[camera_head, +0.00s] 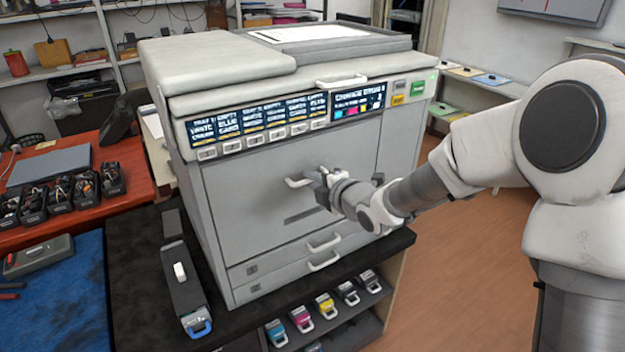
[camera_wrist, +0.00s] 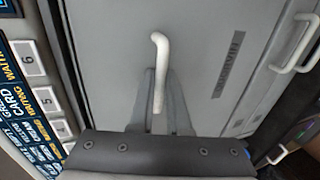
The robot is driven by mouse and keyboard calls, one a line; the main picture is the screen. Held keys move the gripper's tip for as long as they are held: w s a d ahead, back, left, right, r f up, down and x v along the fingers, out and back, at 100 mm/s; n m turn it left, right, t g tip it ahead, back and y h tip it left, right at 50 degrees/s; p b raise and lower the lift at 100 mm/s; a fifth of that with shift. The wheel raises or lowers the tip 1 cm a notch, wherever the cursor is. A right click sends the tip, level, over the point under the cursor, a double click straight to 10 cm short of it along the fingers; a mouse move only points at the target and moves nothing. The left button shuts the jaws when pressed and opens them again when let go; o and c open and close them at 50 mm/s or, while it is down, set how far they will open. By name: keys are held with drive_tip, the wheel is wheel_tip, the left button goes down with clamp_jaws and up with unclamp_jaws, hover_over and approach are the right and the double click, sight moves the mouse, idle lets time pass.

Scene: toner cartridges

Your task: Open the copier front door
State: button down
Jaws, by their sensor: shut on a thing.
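The copier (camera_head: 290,110) is a large grey machine on a black-topped stand. Its front door (camera_head: 240,200) is a wide grey panel that looks flush with the body. A white door handle (camera_head: 296,183) sticks out near the panel's upper middle. My gripper (camera_head: 322,178) comes from the right and is shut on this handle. In the wrist view the white handle (camera_wrist: 160,50) runs between my gripper's fingers (camera_wrist: 156,105), and its bent end shows beyond them. The part of the handle between the fingers is partly hidden.
Two drawers with white handles (camera_head: 323,243) lie below the door. A dark grey cartridge (camera_head: 186,285) lies on the stand, left of the copier. Several coloured toner cartridges (camera_head: 326,305) sit on the shelf below. The floor (camera_head: 460,250) at the right is clear.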

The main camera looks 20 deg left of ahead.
drive_tip(key=shift+a+r, duration=0.15)
drive_tip(key=d+b, duration=0.1)
drive_tip(key=b, duration=0.2)
drive_tip(key=s+f+y+b, duration=0.1)
drive_tip(key=b, duration=0.2)
drive_tip(key=shift+s+d+f+t, duration=0.1)
drive_tip(key=shift+s+d+t, duration=0.1)
drive_tip(key=shift+d+t, duration=0.15)
idle(0.3)
